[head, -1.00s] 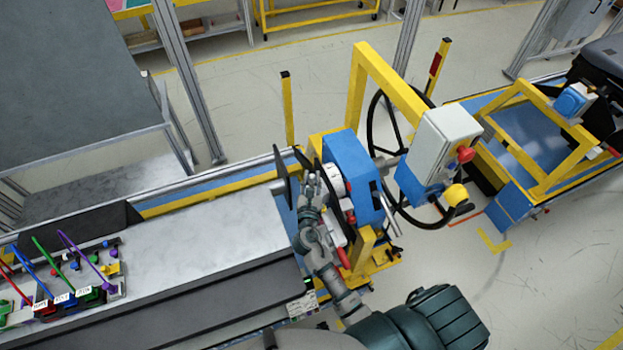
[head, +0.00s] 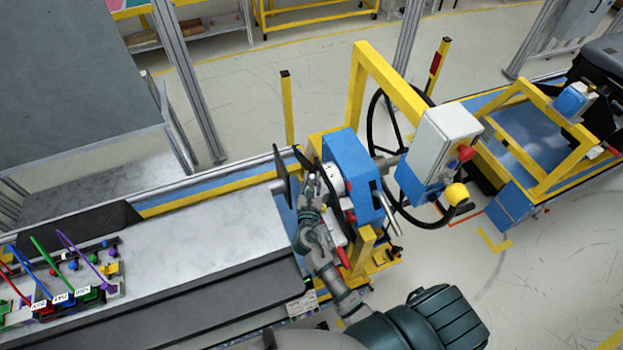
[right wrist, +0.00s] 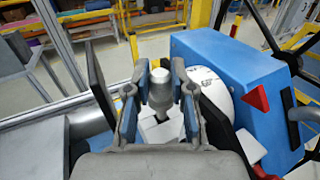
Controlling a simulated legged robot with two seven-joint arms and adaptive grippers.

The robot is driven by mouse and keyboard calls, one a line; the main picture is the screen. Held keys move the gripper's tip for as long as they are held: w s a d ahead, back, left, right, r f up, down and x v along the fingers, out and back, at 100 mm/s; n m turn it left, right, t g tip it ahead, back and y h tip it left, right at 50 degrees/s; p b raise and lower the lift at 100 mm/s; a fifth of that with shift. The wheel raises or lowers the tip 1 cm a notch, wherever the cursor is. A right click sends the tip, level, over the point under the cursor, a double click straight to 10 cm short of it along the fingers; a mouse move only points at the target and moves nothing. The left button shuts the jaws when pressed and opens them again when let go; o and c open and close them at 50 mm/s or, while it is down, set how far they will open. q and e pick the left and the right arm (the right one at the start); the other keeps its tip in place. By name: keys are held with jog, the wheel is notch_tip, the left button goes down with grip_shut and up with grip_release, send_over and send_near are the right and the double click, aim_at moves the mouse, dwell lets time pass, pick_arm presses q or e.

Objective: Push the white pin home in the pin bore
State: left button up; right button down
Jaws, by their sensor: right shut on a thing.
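My right gripper (head: 311,172) is at the left side of the blue module (head: 352,178). In the right wrist view the right gripper (right wrist: 160,72) is shut on the white pin (right wrist: 160,88), a pale, short cylinder standing between the two fingers. The pin's lower end sits above a white block-like part (right wrist: 161,128); I cannot tell how deep it is in anything. The pin bore itself is hidden. In the head view the pin is too small to make out. My left gripper is not in view.
Beside the fingers are a white round disc (right wrist: 212,88) and a red triangle (right wrist: 257,98) on the blue housing. A dark upright plate (head: 281,178) stands left of the gripper. A steering wheel (head: 372,128) is behind the module.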

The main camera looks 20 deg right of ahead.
jog(key=shift+f+b, duration=0.5)
jog(key=shift+f, duration=0.4)
jog(key=c, duration=0.9)
grip_release()
jog(key=shift+s+a, duration=0.1)
jog(key=shift+s, duration=0.05)
jog(key=shift+s+a+f, duration=0.15)
jog(key=shift+s+a, duration=0.05)
jog(key=shift+s, duration=0.1)
jog(key=v, duration=1.1)
jog(key=shift+a+r, duration=0.25)
jog(key=shift+d, duration=0.5)
